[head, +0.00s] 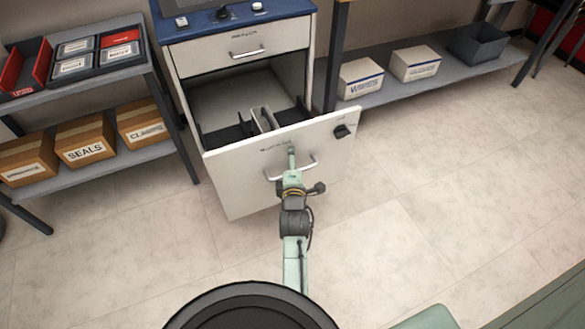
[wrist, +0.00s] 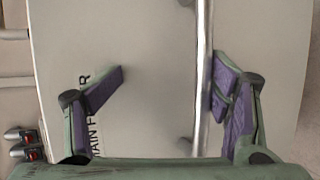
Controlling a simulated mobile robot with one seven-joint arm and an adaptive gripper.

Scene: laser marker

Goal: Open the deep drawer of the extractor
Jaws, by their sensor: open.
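The extractor's deep drawer (head: 236,180) stands pulled well out of the cabinet in the head view, its inside showing from above. Its pale front carries a metal bar handle (head: 308,167) and a black latch (head: 342,131) at the upper right. My gripper (head: 291,163) is at the handle. In the wrist view my gripper (wrist: 168,82) is open, with its purple-padded fingers apart. The handle bar (wrist: 203,85) runs between them, close to the right finger; I cannot tell whether they touch. Partly covered lettering shows on the drawer front (wrist: 150,70) beside the left finger.
A shallower drawer (head: 243,48) above is shut. Dark dividers (head: 262,118) show inside the deep drawer. A shelf with cardboard boxes (head: 84,142) stands left, and a low shelf with white boxes (head: 414,63) right. The floor (head: 440,180) in front and right is clear.

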